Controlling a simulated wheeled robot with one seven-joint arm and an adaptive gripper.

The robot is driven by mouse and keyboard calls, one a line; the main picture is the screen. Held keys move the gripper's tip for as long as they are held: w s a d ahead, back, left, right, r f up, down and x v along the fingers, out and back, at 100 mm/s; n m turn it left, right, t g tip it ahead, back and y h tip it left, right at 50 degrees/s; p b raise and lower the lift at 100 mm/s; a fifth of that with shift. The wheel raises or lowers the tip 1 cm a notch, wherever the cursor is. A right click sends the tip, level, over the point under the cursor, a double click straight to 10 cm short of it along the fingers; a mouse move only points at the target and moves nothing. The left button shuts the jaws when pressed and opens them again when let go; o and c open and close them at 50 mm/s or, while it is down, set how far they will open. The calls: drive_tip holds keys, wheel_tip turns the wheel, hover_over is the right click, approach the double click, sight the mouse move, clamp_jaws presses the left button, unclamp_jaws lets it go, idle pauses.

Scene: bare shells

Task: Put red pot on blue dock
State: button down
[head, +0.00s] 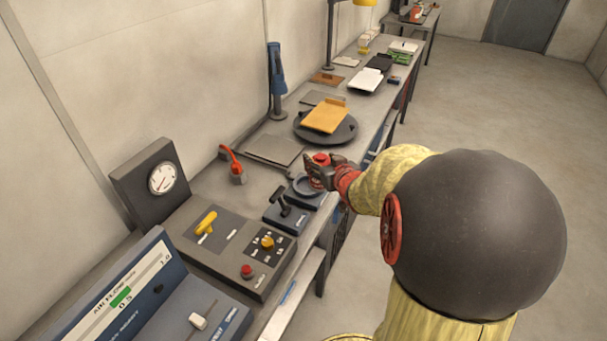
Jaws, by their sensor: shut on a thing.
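My gripper (318,176) is shut on a small red pot (321,158), of which mainly the red top shows; the gripper's dark fingers hide the rest. The gripper and pot are over the right end of a blue dock (309,198) near the bench's front edge. The dock has a round grey ring on top, partly hidden behind the gripper. I cannot tell whether the pot touches the dock or is held above it.
A dark lever box (287,217) stands next to the dock, on its near left. A control panel (226,246) with yellow and red knobs lies nearer. A red-handled tool (233,166), a flat grey plate (274,150) and a round black stand (326,130) with an orange board are farther back.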

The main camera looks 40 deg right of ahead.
drive_tip(key=w+d+f+b, duration=0.4)
drive_tip(key=w+f+b, duration=0.2)
drive_tip(key=w+f, duration=0.4)
drive_tip(key=shift+w+d+f, duration=0.3)
drive_tip(key=shift+w+f, duration=0.1)
drive_tip(key=shift+f, duration=0.6)
drive_tip(key=c, duration=0.8)
unclamp_jaws()
drive_tip(key=shift+f, duration=0.2)
